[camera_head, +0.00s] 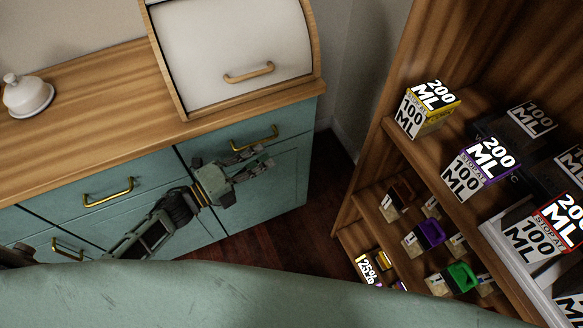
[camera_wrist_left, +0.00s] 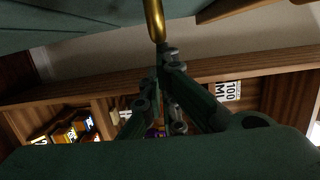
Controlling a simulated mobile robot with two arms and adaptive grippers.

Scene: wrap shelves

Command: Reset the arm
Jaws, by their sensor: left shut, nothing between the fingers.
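My left gripper (camera_head: 264,158) is in front of the teal cabinet, just below the brass handle (camera_head: 254,138) of its right drawer. It is shut and empty. In the left wrist view, the fingers (camera_wrist_left: 168,58) come together near the end of a brass handle (camera_wrist_left: 155,20). I cannot tell whether they touch it. My left arm reaches up from the lower left in the head view. My right gripper is not in view.
A wooden counter (camera_head: 95,90) holds a white bread box (camera_head: 235,50) and a white lidded dish (camera_head: 27,95). A wooden shelf (camera_head: 440,180) at right carries several labelled boxes. Dark floor (camera_head: 320,205) lies between cabinet and shelf. A teal surface (camera_head: 230,295) spans the front.

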